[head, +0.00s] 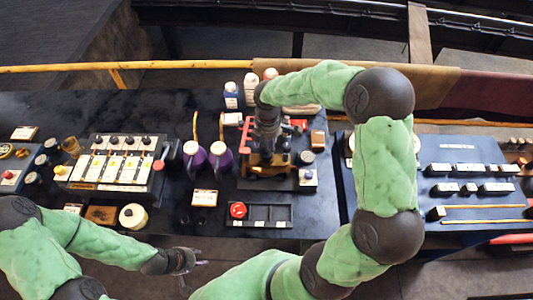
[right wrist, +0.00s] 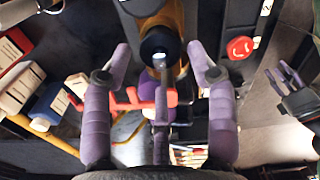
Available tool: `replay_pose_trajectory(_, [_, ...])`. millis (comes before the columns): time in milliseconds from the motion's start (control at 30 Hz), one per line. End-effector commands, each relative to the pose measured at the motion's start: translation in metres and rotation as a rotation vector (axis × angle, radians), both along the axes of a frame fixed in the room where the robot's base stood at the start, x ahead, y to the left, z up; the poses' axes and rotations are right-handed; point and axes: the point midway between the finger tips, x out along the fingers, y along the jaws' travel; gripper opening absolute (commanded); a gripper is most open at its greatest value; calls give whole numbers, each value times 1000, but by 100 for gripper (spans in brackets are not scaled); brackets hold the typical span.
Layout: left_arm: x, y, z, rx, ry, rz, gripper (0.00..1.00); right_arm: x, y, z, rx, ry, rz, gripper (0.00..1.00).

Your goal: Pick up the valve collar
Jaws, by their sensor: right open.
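My right gripper (head: 266,128) reaches down over the valve assembly on the dark bench and hides part of it. In the right wrist view its purple-grey fingers (right wrist: 160,70) are spread apart, with nothing held between them. A dark round part with a pale centre (right wrist: 160,45), on a yellow-brown body, lies beyond the fingertips. I cannot tell for sure which part is the valve collar. A red handle (right wrist: 128,100) shows among the fingers. My left gripper (head: 184,262) is empty and open in front of the bench edge; it also shows in the right wrist view (right wrist: 291,88).
A tray (head: 262,223) with a red round piece (head: 238,209) lies in front of the assembly. Two purple-and-white jugs (head: 194,155) stand left of it, beside a switch panel (head: 112,165). White bottles (head: 231,96) stand behind. A second bench (head: 455,150) is at right.

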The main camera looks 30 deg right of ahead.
Motion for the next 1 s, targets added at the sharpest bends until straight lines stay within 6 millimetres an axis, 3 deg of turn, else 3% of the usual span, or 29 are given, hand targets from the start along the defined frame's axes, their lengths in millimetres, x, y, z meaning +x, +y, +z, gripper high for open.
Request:
replay_pose_trajectory(300, [0,0,-3,0,0,0,40,2,3,-42,0,3,0,58])
replay_pose_trajectory(567, [0,0,-3,0,0,0,40,3,3,-46,1,0,0,58])
replay_pose_trajectory(767, [0,0,-3,0,0,0,40,3,3,-46,0,1,0,5])
replay_pose_trajectory(1000, [0,0,-3,0,0,0,40,3,3,-46,0,1,0,5])
